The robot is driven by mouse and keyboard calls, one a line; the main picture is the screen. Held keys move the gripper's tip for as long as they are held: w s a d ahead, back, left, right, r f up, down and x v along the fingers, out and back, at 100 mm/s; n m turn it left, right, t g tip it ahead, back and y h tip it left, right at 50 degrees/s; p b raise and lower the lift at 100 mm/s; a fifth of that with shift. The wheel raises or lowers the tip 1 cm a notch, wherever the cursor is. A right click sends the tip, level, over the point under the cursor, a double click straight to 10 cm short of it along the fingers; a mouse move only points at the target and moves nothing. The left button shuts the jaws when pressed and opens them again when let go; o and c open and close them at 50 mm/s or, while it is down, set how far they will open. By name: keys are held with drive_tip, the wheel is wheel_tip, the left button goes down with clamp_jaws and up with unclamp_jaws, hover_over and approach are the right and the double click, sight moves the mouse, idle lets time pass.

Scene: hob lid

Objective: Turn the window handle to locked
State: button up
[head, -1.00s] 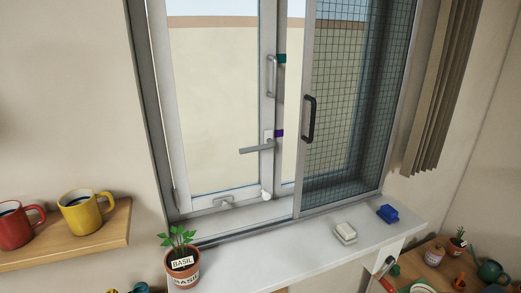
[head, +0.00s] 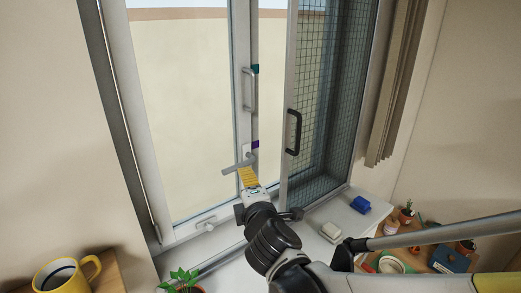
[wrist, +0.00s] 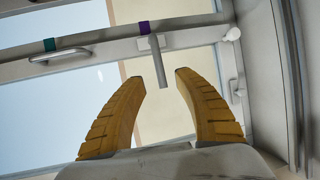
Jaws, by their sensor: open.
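The window handle (head: 237,166) is a grey lever on the inner upright of the white window sash (head: 243,110). It points left and slightly down in the head view. A purple mark (head: 255,144) sits just above its mount, and a teal mark (head: 255,69) is higher up. My gripper (head: 245,172) is open, its yellow fingers close below the lever. In the wrist view the lever (wrist: 159,65) appears in the gap between my two fingertips (wrist: 160,77). I cannot tell whether the fingers touch it.
A pale bar handle (head: 249,92) is above the lever. The mesh screen (head: 330,95) with a black handle (head: 293,132) stands close on the right. A soap-like white block (head: 331,232) and a blue object (head: 361,205) lie on the sill. A basil plant (head: 183,278) stands at lower left.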

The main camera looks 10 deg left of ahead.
sight(237, 169)
drive_tip(key=shift+n+y, duration=0.3)
drive_tip(key=x, duration=0.3)
drive_tip(key=b+x, duration=0.1)
drive_tip(key=x, duration=0.3)
drive_tip(key=b+x, duration=0.1)
drive_tip(key=x, duration=0.3)
drive_tip(key=shift+s+a, duration=0.1)
drive_tip(key=shift+a, duration=0.2)
clamp_jaws()
